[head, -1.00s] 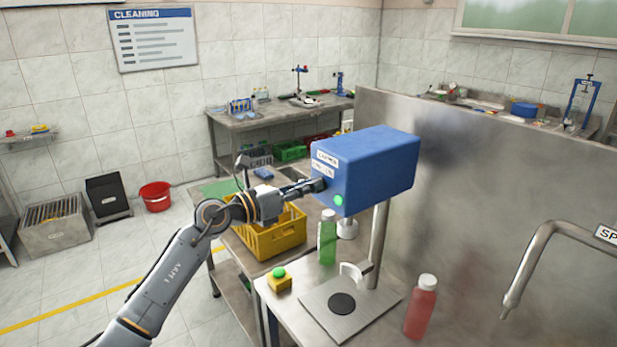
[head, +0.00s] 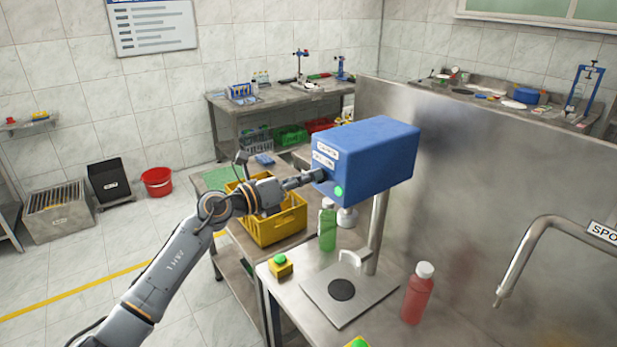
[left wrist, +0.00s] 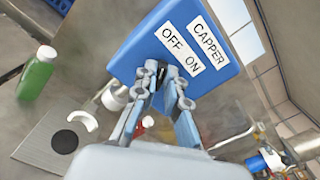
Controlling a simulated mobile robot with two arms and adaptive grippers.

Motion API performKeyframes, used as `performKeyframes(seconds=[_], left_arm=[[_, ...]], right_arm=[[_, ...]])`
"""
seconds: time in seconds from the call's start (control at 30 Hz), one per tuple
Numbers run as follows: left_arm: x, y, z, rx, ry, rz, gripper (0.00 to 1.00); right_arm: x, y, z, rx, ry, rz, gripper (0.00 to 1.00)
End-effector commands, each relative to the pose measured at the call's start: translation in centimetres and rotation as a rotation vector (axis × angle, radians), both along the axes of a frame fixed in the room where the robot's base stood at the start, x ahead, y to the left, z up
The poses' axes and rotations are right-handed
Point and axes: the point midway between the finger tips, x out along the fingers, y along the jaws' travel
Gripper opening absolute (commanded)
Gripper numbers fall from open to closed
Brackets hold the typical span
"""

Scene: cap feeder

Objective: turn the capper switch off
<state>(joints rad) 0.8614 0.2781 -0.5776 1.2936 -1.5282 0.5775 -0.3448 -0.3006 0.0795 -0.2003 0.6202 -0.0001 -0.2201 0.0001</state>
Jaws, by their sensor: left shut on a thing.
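The capper is a blue box (head: 375,150) on a steel post, with labels on its front. In the left wrist view its blue face (left wrist: 140,55) carries the labels CAPPER and OFF ON. A green lamp (head: 340,192) shows on the front's lower corner. My left gripper (head: 316,177) is at that front; in the left wrist view its fingers (left wrist: 166,88) are closed just below the OFF ON label. A small dark switch lever (left wrist: 160,75) shows between the fingertips, mostly hidden. I cannot tell which way it points. My right gripper is not in view.
Below the capper are a steel plate (head: 350,302), a green bottle (head: 327,230) and a red bottle (head: 417,295). A yellow box with a green button (head: 280,265) stands at the table's left edge. A yellow crate (head: 268,222) lies behind. A steel partition (head: 480,190) is at right.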

Motion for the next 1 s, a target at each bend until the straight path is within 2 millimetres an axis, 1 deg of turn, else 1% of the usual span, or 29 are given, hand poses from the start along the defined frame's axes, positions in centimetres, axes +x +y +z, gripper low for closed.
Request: performKeyframes(seconds=[0.03, 0.07, 0.1, 0.13, 0.4, 0.53, 0.67, 0.9, 1.0], left_arm=[[0.0, 0.0, -0.1, -0.001, 0.003, 0.001, 0.17], [0.0, 0.0, -0.1, -0.001, 0.003, 0.001, 0.23], [0.0, 0.0, 0.0, -0.001, 0.003, 0.001, 0.31], [0.0, 0.0, 0.0, -0.001, 0.002, 0.001, 0.34], [0.0, 0.0, 0.0, -0.001, 0.001, 0.000, 0.34], [-0.4, 0.7, 0.0, 0.000, 0.000, 0.001, 0.34], [-1.7, 2.5, -0.1, 0.002, -0.001, 0.003, 0.34], [-4.7, 6.7, -0.2, 0.003, 0.002, 0.002, 0.34], [-5.8, 8.1, -0.2, 0.003, 0.002, 0.002, 0.34]], right_arm=[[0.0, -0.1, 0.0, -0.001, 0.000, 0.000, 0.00], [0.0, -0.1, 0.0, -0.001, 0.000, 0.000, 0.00], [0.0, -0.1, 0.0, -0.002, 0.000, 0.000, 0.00], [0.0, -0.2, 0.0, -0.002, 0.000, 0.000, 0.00], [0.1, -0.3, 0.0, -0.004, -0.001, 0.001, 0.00], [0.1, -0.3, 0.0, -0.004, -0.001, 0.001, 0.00], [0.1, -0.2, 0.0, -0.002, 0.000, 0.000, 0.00], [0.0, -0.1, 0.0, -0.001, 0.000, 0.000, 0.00], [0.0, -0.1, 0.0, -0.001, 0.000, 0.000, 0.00]])
